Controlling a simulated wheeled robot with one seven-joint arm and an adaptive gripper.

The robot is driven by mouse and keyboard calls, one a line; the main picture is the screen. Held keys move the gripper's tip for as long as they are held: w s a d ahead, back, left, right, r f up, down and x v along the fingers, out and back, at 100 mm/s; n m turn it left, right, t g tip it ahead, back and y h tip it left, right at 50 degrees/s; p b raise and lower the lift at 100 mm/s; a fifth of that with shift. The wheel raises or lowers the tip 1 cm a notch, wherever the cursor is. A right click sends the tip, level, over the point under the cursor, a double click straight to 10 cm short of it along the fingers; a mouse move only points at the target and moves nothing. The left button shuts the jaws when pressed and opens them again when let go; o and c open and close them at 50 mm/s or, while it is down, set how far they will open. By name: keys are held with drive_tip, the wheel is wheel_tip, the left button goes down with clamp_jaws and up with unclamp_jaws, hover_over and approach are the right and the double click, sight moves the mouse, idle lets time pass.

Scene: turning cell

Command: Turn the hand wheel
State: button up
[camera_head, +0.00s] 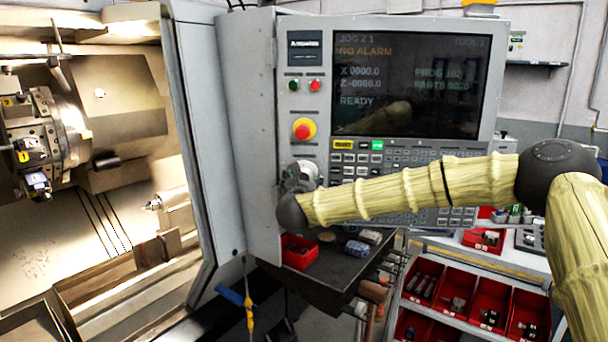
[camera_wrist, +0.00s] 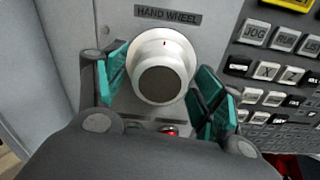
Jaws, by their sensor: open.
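The hand wheel (camera_wrist: 160,66) is a white round knob with a dark grey centre and a small red mark near its top. It sits on the grey control panel under a "HAND WHEEL" label (camera_wrist: 168,14). In the head view the hand wheel (camera_head: 307,170) is partly hidden behind my wrist. My gripper (camera_wrist: 160,88) is open, with one teal-padded finger on each side of the wheel. The left finger is close to the rim; whether either finger touches it, I cannot tell. In the head view my gripper (camera_head: 298,182) is at the panel's lower left.
A red emergency button (camera_head: 303,129) sits above the wheel, and a keypad (camera_wrist: 278,75) lies to its right. A dark shelf (camera_head: 335,268) with a red bin (camera_head: 299,251) is below. The open lathe chamber (camera_head: 120,220) is at left.

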drive_tip(key=shift+w, duration=0.3)
drive_tip(key=shift+c, duration=0.4)
drive_tip(key=c, duration=0.7)
drive_tip(key=shift+d, duration=0.1)
drive_tip(key=shift+d, duration=0.1)
